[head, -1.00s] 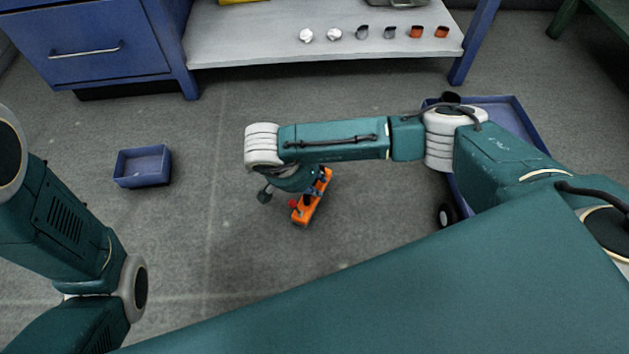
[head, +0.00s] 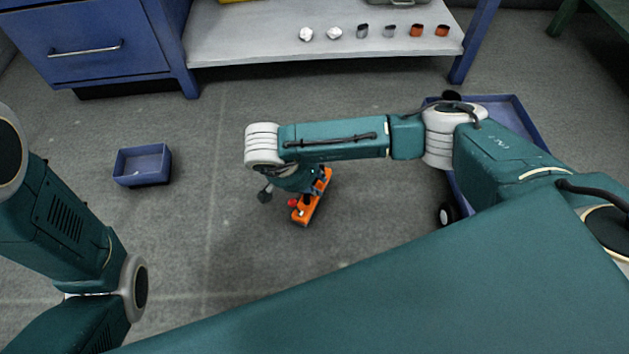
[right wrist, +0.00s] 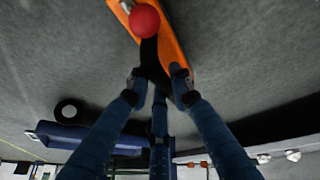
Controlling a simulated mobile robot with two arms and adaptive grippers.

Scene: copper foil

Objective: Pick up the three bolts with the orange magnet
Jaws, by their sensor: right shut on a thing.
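The orange magnet (head: 309,209) is a long orange bar with a red ball knob, held low over the grey floor in the middle of the head view. It also shows in the right wrist view (right wrist: 176,55), with the red ball near the top and a small pale metal piece at its upper end. My right gripper (right wrist: 157,80) is shut on its dark middle part. In the head view the right wrist partly hides the gripper. I cannot make out the three bolts in either view. My left arm shows at the left, but its gripper is out of view.
A small open blue box (head: 143,181) stands on the floor at the left. A pale shelf (head: 250,45) at the back bears several small white, grey and orange pieces. A blue wheeled cart (head: 520,112) stands behind my right arm. The floor between box and magnet is clear.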

